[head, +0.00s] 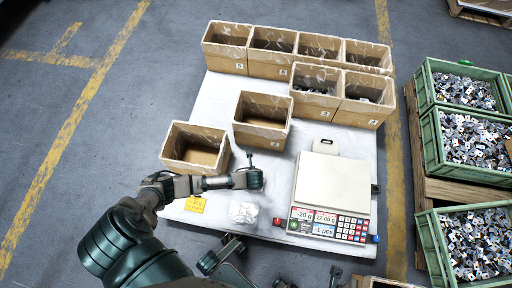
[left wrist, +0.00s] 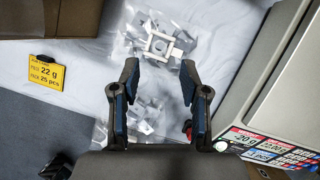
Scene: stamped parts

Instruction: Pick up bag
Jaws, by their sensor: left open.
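A clear plastic bag with pale metal parts (head: 243,212) lies on the white table top, left of the scale. In the left wrist view bagged parts (left wrist: 155,42) show beyond the fingertips. More bagged parts (left wrist: 148,115) show between the fingers; I cannot tell whether this is the same bag. My left gripper (head: 250,180) is above the table, close to the bag in the head view. In its wrist view the gripper (left wrist: 160,75) is open, with nothing clamped between the fingers. My right gripper is not clearly seen.
A scale (head: 332,188) stands right of the bag. An open carton (head: 195,150) and a yellow label (head: 195,204) are at left; the label also shows in the wrist view (left wrist: 45,72). More cartons (head: 262,120) stand behind. Green crates of parts (head: 430,150) are at right.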

